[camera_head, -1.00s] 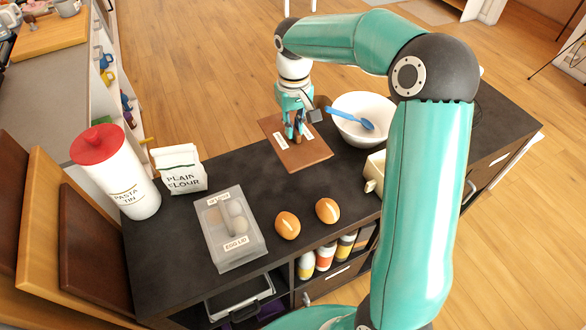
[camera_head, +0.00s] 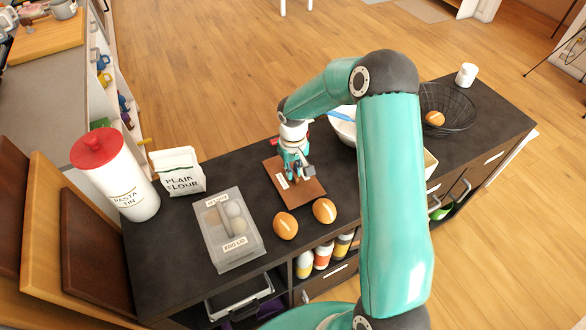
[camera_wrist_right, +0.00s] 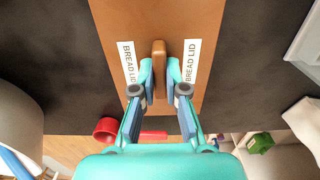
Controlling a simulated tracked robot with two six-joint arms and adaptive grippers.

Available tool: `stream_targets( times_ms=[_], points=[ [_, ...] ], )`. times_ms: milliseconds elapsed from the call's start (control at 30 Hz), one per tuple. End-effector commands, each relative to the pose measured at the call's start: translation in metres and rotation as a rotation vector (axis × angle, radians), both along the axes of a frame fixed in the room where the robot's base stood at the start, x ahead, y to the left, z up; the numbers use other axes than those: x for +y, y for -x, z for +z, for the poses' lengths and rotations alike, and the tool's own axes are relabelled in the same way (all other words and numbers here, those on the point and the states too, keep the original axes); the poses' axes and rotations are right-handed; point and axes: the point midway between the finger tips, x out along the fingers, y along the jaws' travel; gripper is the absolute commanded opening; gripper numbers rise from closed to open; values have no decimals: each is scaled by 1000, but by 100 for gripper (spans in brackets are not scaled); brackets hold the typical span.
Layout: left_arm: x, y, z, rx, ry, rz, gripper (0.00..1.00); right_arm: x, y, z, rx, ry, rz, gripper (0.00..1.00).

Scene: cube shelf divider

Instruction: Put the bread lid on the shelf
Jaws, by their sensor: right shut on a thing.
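The bread lid (camera_head: 300,196) is a flat brown board with white labels. In the head view it is at the dark counter, behind the two brown eggs. In the right wrist view the lid (camera_wrist_right: 165,18) shows its two "BREAD LID" labels and a raised wooden handle (camera_wrist_right: 158,50) between them. My right gripper (camera_head: 295,177) is over the lid, pointing down, and is shut on its handle. Whether the lid touches the counter I cannot tell. The open shelf (camera_head: 275,273) is in the counter's front, partly hidden. My left gripper is not in view.
A white bowl (camera_head: 341,126) is partly behind my arm. A wire basket (camera_head: 448,108) is at the right. Jars (camera_head: 322,255) fill part of the shelf.

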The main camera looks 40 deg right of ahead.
Motion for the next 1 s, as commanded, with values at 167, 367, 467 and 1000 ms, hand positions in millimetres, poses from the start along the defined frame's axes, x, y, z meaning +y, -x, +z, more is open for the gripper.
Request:
stream_targets(
  times_ms=[167, 367, 467, 1000],
  points=[
    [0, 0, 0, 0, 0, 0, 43, 0, 0, -1, -1, 0, 0, 0],
    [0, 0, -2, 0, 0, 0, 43, 0, 0, -3, -1, 0, 0, 16],
    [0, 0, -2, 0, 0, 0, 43, 0, 0, -3, -1, 0, 0, 32],
    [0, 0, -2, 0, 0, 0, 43, -1, -1, 12, -5, 3, -1, 37]
  ],
)
